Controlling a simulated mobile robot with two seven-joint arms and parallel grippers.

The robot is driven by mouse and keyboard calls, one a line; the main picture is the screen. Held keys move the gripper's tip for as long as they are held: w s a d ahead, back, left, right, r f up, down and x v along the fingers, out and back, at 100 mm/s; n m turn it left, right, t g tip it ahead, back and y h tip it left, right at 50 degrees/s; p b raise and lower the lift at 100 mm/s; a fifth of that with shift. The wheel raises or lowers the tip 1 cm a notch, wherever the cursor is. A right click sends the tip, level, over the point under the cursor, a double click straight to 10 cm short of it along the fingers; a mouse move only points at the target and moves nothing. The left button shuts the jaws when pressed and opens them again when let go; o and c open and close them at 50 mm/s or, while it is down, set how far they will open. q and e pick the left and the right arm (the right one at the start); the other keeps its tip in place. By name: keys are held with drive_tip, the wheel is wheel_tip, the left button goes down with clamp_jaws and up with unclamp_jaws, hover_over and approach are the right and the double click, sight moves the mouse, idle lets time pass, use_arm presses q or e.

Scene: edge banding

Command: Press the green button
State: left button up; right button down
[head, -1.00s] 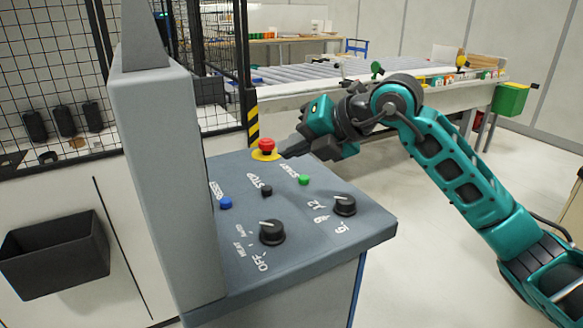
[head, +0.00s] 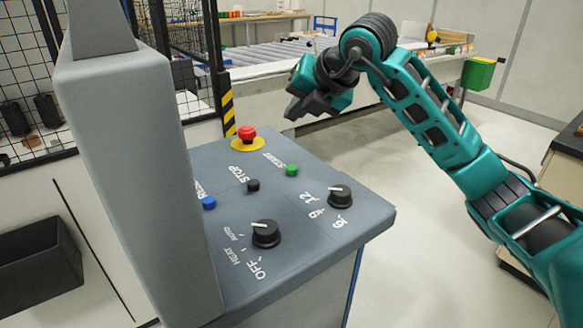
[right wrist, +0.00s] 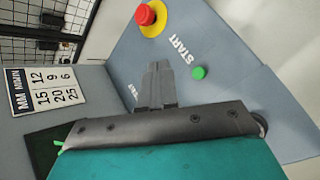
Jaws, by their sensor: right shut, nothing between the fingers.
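The green button (head: 291,170) sits on the grey control panel (head: 300,220), beside the START label; it also shows in the right wrist view (right wrist: 199,72). My right gripper (head: 291,113) is above and beyond the panel's far edge in the head view, apart from the button. In the right wrist view its fingers (right wrist: 158,68) are closed together, empty, to the left of the green button. My left gripper is not in view.
A red emergency knob on a yellow base (head: 247,137), a black button (head: 253,185), a blue button (head: 209,203) and two black dials (head: 266,234) share the panel. A tall grey post (head: 140,180) stands at its left. Open floor lies to the right.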

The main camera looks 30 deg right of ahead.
drive_tip(key=b, duration=0.5)
hover_over(296, 169)
wheel_tip(296, 169, down, 7)
drive_tip(key=shift+r, duration=0.1)
drive_tip(key=shift+f+b, duration=0.6)
drive_tip(key=shift+f, duration=0.25)
use_arm(q)
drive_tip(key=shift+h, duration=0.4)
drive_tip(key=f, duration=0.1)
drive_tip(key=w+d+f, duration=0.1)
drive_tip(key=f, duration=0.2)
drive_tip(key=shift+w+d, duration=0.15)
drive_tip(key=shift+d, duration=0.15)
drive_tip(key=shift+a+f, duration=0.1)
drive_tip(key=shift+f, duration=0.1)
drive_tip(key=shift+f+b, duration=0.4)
drive_tip(key=shift+b, duration=0.05)
use_arm(e)
drive_tip(key=shift+f, duration=0.4)
